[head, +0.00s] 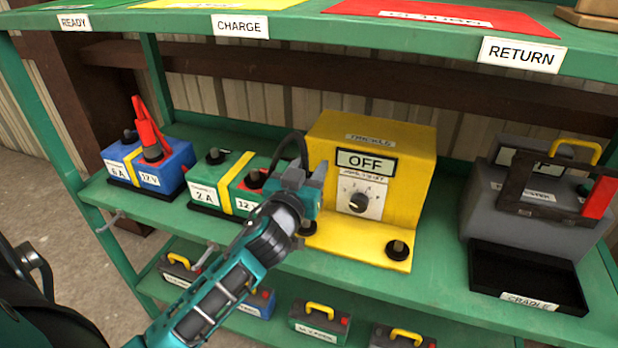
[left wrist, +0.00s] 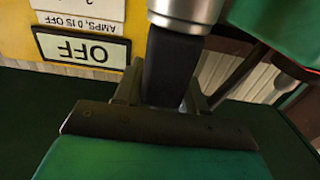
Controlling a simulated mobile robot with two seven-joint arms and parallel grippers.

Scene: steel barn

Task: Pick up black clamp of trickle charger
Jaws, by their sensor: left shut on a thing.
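The yellow trickle charger (head: 415,180) stands on the green middle shelf, with an OFF sign and a dial on its front. Its OFF sign (left wrist: 85,50) shows upside down in the left wrist view. My left gripper (head: 311,190) is in front of the charger's left side, shut on a dark piece (left wrist: 166,65) that I take to be the black clamp. In the head view the gripper mostly hides this piece. A black cable (head: 291,147) arches up just behind the gripper. My right gripper is not in view.
A green battery (head: 207,180) and a blue battery (head: 177,168) with a red clamp (head: 148,128) stand left. A grey device (head: 480,195) and black cradle (head: 525,277) are right. The upper shelf (head: 300,30) overhangs; several batteries sit below.

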